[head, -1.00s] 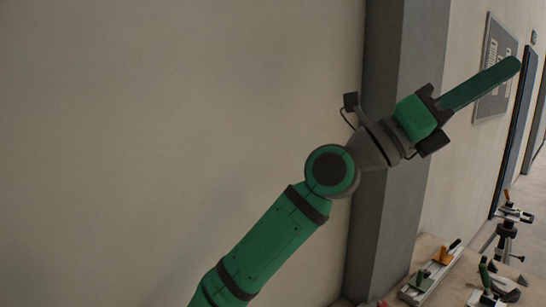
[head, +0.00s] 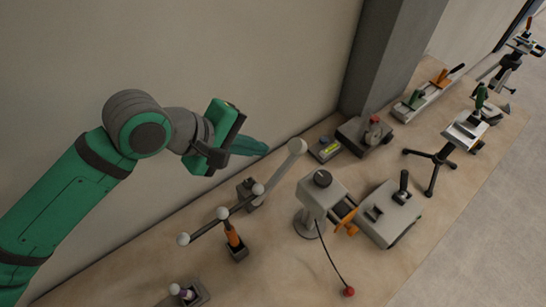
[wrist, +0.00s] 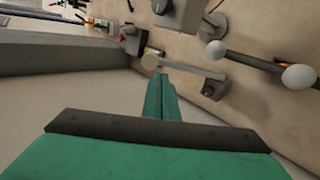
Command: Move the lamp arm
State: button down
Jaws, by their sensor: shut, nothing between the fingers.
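What looks like the lamp arm is a slim grey bar (head: 280,168) with a pale round end, rising to the right from a small dark base (head: 250,193) on the bench. The bar also shows in the wrist view (wrist: 190,70), its round end just beyond my fingertips. My gripper (head: 264,148) is shut, its green fingers together and empty, pointing right toward the round end. In the wrist view my fingertips (wrist: 163,78) appear close to the bar. A gap shows in the head view; the exact depth between them is unclear.
A bar with white balls (head: 222,213) on an orange post stands left of the lamp base. A grey box on a stand (head: 318,192) and a lever box (head: 388,215) are to the right. A wall and grey pillar (head: 385,60) are behind. The bench's (head: 130,285) front left is partly bare.

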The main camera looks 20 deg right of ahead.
notch_tip(320, 180, down, 2)
jog(key=a, duration=0.3)
send_near(274, 175)
jog(key=shift+m+y, duration=0.4)
jog(key=d, duration=0.2)
jog(key=w+d+f, duration=0.1)
jog(key=d, duration=0.1)
jog(key=d+f, duration=0.1)
jog(key=d, duration=0.1)
jog(key=shift+w+d+f, duration=0.25)
jog(key=shift+w+d, duration=0.05)
jog(key=shift+d, duration=0.1)
jog(key=shift+w, duration=0.1)
jog(key=shift+w+a, duration=0.1)
jog(key=shift+a, duration=0.05)
jog(key=shift+f, duration=0.15)
